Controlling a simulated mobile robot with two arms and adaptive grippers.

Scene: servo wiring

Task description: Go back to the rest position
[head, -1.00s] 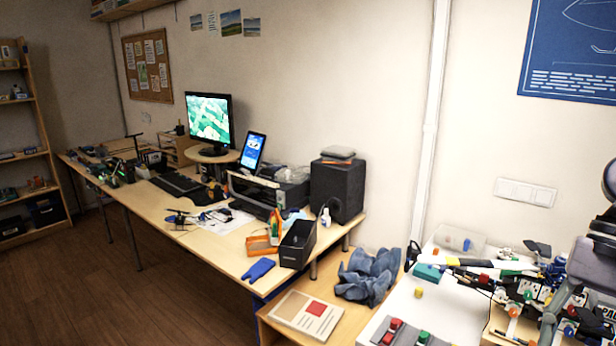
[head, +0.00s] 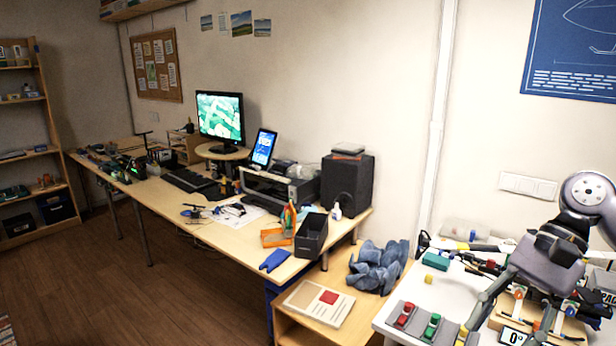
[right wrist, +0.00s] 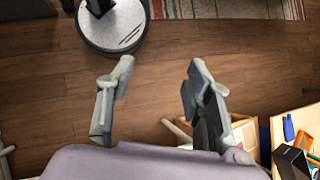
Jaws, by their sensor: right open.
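My right gripper (head: 508,322) is at the lower right of the head view, over the white worktable (head: 455,285). Its two fingers hang down and forward, spread apart. In the right wrist view my right gripper (right wrist: 160,72) is open, with nothing between its fingers but wooden floor (right wrist: 160,100) farther off. My left gripper is in neither view.
The worktable holds red and green buttons (head: 404,315), a teal block (head: 436,261) and servo parts partly hidden behind my right arm. A desk (head: 215,235) with a monitor (head: 220,117) runs along the wall. The floor left of it is clear.

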